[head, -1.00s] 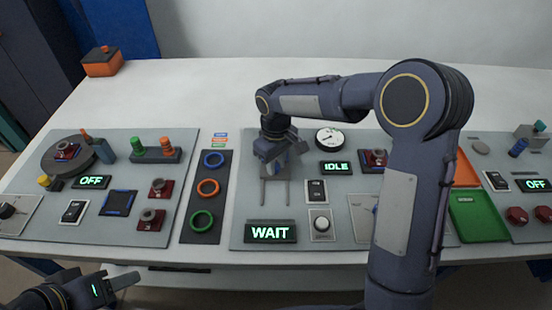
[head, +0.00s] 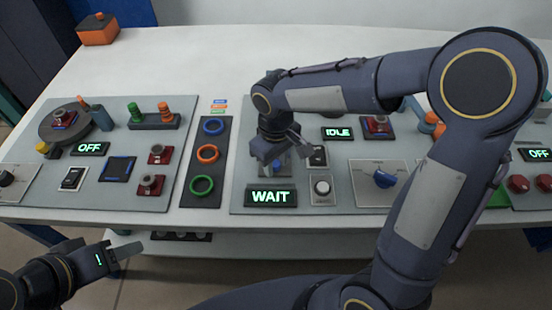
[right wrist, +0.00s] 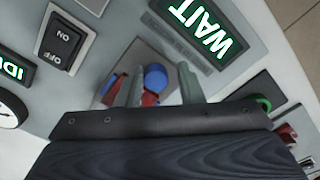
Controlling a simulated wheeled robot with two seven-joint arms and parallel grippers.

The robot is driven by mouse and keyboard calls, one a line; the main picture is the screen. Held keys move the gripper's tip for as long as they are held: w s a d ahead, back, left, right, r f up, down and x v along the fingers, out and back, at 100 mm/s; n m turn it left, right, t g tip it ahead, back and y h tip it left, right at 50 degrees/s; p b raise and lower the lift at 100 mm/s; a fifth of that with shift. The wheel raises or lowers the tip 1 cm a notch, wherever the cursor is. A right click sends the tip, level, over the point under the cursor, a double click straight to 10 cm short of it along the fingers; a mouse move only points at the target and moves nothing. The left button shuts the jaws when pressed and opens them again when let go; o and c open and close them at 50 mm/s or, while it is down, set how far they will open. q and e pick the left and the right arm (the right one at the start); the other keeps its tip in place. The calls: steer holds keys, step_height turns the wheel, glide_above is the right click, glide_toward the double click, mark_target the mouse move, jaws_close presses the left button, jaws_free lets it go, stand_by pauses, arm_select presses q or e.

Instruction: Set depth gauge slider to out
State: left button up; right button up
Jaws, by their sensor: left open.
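The depth gauge slider's blue knob (right wrist: 155,77) shows in the right wrist view, above a red part on a grey plate. In the head view my arm mostly covers the slider, and a little of its grey plate (head: 282,172) shows just behind the WAIT display. My right gripper (right wrist: 162,82) points down over the slider, its fingers apart on either side of the knob, with a small gap on the right. Whether they touch the knob I cannot tell. In the head view my right gripper (head: 277,152) is above that plate. My left gripper (head: 118,256) is open and empty before the table's front edge.
The WAIT display (head: 270,197) is just in front of the slider. An ON/OFF switch (head: 317,156) and a round knob (head: 322,187) stand to its right. A strip with coloured rings (head: 206,154) is on its left. A dial (right wrist: 10,108) is nearby.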

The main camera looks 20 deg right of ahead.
steer(key=shift+w, duration=0.1)
step_height(320, 180, up, 8)
steer(key=shift+f+p, duration=0.1)
steer(key=shift+p, duration=0.25)
stand_by(0.5)
steer(key=shift+s+d, duration=0.2)
steer(key=shift+d, duration=0.05)
steer(key=s+d+r+m+t+y+p, duration=0.1)
steer(key=s+d+m+t+y, duration=0.1)
steer(key=s, duration=0.6)
steer(key=s+d+r+m+t+y+p, duration=0.1)
steer(key=s+d+m+t, duration=0.2)
steer(key=s+d+m, duration=0.2)
steer(key=s+d, duration=0.1)
steer(key=s, duration=0.2)
steer(key=shift+s+r+m+t+y, duration=0.2)
steer(key=shift+s+m+t+y, duration=0.1)
steer(key=shift+y, duration=0.1)
